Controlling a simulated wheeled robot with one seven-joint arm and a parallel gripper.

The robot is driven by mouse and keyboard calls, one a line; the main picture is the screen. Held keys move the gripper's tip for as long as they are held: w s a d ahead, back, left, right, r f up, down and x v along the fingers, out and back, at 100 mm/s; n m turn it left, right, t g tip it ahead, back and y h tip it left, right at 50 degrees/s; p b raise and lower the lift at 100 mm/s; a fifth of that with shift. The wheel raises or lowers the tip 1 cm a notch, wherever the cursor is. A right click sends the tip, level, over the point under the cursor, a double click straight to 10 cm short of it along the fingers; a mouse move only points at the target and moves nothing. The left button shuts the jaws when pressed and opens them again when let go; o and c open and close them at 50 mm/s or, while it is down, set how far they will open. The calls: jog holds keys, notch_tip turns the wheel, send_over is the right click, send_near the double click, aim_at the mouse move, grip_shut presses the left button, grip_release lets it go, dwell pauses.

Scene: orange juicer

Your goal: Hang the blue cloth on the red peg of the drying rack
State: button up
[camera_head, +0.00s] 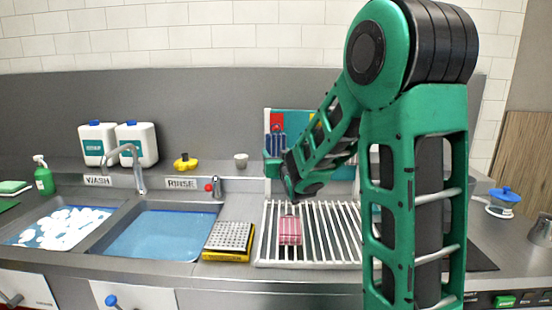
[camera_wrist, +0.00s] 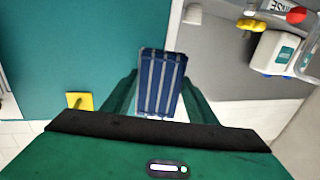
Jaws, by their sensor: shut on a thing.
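The blue cloth (camera_head: 276,146) with pale stripes is upright in front of the teal back panel (camera_head: 340,172) of the drying rack. My gripper (camera_head: 273,170) is shut on the cloth's lower part; the cloth also shows between the fingers in the wrist view (camera_wrist: 160,80). The red peg's red patch (camera_head: 277,119) shows just above the cloth in the head view. The cloth covers the area below it, so I cannot tell whether cloth and peg touch. The red peg does not show in the wrist view.
A yellow peg (camera_wrist: 80,101) is on the same panel. A pink cloth (camera_head: 290,230) lies on the white slatted rack (camera_head: 330,230) below my arm. The rinse sink (camera_head: 160,235), a tap (camera_head: 215,187) and a yellow-based block (camera_head: 229,240) are to the left.

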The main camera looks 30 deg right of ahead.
jog(key=shift+w+d+f, duration=0.1)
jog(key=shift+w+d, duration=0.4)
jog(key=shift+w, duration=0.25)
jog(key=shift+w+d, duration=0.5)
jog(key=shift+w, duration=0.2)
jog(key=shift+w+d+f, duration=0.25)
jog(key=shift+w+d, duration=0.05)
jog(key=shift+w, duration=0.1)
jog(key=o, duration=1.2)
jog(key=shift+d, duration=0.15)
jog(key=shift+d, duration=0.1)
jog(key=shift+s, duration=0.1)
jog(key=v, duration=0.7)
jog(key=a+v, duration=0.1)
jog(key=v, duration=0.2)
jog(key=shift+s+a, duration=0.1)
